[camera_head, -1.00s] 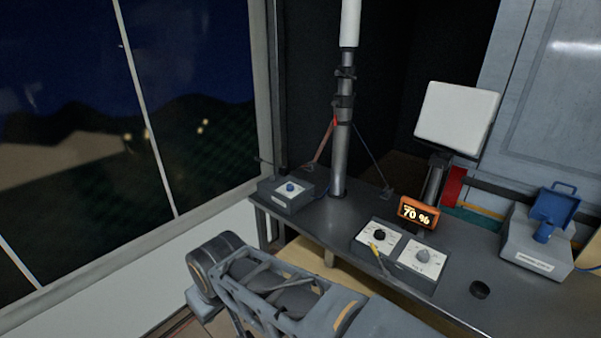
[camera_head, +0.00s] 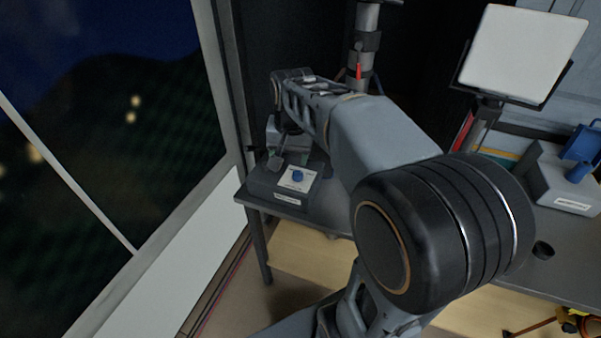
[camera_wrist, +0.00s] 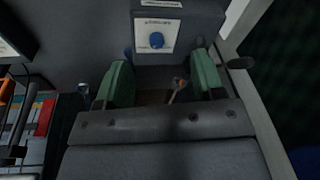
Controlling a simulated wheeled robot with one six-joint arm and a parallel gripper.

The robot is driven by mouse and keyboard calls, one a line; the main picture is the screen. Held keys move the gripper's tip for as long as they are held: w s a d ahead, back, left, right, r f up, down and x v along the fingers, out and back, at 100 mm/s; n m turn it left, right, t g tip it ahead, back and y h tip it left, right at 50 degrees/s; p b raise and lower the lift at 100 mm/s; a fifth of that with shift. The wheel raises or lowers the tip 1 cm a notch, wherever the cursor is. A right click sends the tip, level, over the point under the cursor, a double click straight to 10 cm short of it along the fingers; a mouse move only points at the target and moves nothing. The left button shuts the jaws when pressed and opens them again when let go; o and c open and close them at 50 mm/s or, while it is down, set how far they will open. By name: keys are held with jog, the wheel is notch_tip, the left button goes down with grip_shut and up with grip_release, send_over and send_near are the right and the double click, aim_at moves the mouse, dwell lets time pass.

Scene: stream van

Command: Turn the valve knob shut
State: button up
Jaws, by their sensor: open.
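A blue knob (camera_head: 297,176) sits on a white plate on top of a grey box (camera_head: 275,190) at the bench's left end. In the wrist view the blue knob (camera_wrist: 156,40) is at the top centre, on the white plate of the same box (camera_wrist: 190,20). My gripper (camera_wrist: 163,72) is open, its two green fingers spread with nothing held between them. The knob shows beyond the fingertips, apart from them. In the head view my gripper (camera_head: 284,148) is just behind and above the box, partly covered by my arm. I cannot tell which way the knob is set.
The dark bench (camera_head: 325,212) runs to the right, with my arm across much of it. A mast (camera_head: 365,45) stands behind the box. A white panel (camera_head: 525,52) and a grey box with a blue handle (camera_head: 560,185) stand at the right. A window is left.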

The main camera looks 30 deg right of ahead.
aim_at(298, 173)
jog(key=w+d+f+m+g+b, duration=0.25)
jog(key=w+d+m, duration=0.25)
jog(key=w+d, duration=0.3)
jog(key=shift+m+t, duration=0.3)
jog(key=shift+t, duration=0.15)
jog(key=f, duration=0.4)
jog(key=w+f, duration=0.1)
jog(key=f, duration=0.4)
jog(key=a+f, duration=0.1)
jog(key=f, duration=0.4)
jog(key=shift+w+a+f, duration=0.1)
jog(key=shift+w+f, duration=0.05)
jog(key=shift+w, duration=0.1)
jog(key=shift+a, duration=0.1)
jog(key=c, duration=0.9)
